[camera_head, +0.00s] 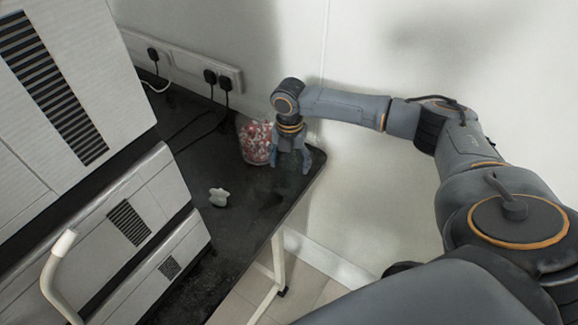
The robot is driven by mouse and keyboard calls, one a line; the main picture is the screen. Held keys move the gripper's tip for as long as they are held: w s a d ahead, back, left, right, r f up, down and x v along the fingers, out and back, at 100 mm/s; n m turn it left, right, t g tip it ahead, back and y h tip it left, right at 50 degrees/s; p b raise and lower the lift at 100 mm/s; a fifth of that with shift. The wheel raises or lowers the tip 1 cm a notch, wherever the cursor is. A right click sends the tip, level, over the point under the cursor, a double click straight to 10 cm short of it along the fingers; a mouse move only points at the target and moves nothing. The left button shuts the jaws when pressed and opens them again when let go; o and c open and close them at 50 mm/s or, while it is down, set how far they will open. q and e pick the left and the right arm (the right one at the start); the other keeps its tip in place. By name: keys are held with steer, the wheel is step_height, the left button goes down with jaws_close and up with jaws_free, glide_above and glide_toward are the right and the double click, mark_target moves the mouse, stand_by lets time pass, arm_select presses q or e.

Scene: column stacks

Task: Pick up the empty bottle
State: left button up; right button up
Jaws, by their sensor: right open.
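I see nothing that I can clearly make out as an empty bottle. A clear container (254,143) with red and white pieces inside stands upright near the back right of the black table. My right gripper (291,165) hangs fingers down just right of the container, near the table's right edge. It is open, and I see nothing between its fingers. Its left finger overlaps the container's right side in the picture; I cannot tell if they touch. A small pale lumpy object (218,197) lies on the table in front of the container. My left gripper is out of view.
The black table (245,215) is bare around the pale object. Large white vented units (125,220) fill the left. Sockets with black plugs (217,78) and cables are along the back wall. The table's right edge drops to the floor.

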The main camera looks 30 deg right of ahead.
steer(key=c, duration=1.3)
steer(key=shift+o, duration=0.2)
